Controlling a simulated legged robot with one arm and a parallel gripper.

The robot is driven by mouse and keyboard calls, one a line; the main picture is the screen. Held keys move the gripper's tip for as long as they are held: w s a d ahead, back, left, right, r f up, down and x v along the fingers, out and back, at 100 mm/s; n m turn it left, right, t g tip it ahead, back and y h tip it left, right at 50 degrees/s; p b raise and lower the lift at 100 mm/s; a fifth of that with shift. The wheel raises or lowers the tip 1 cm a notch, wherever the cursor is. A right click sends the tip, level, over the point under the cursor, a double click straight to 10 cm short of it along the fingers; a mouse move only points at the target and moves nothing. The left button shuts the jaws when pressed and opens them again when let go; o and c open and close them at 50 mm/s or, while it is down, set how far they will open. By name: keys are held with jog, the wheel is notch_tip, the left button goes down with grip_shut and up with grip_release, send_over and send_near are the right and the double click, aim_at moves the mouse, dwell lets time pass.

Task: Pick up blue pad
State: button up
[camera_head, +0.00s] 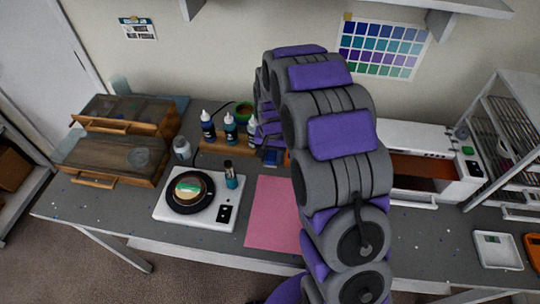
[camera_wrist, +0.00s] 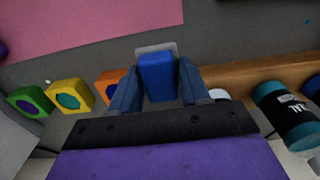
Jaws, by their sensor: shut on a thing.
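The blue pad (camera_wrist: 157,75) is a small block in the middle of the wrist view. My gripper (camera_wrist: 158,84) has one finger on each side of it and is shut on it. A pale, clear-edged piece shows just behind the pad; I cannot tell whether the pad touches it or the bench. In the head view a small bit of the blue pad (camera_head: 270,159) shows beside my arm, which hides most of the gripper.
In the wrist view an orange block (camera_wrist: 108,82), a yellow block (camera_wrist: 68,94) and a green block (camera_wrist: 30,103) sit left of the gripper. A wooden rack (camera_wrist: 262,73) and dark bottle (camera_wrist: 290,115) are at right. The pink mat (camera_head: 272,212) lies clear beside the white turntable unit (camera_head: 218,184).

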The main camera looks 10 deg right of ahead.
jog(key=s, duration=0.5)
jog(key=s+d+r+p, duration=0.1)
jog(key=s, duration=0.4)
jog(key=s+p, duration=0.1)
jog(key=s, duration=0.4)
jog(key=shift+s+d+r, duration=0.1)
jog(key=shift+d+r, duration=0.1)
jog(key=shift+d, duration=0.2)
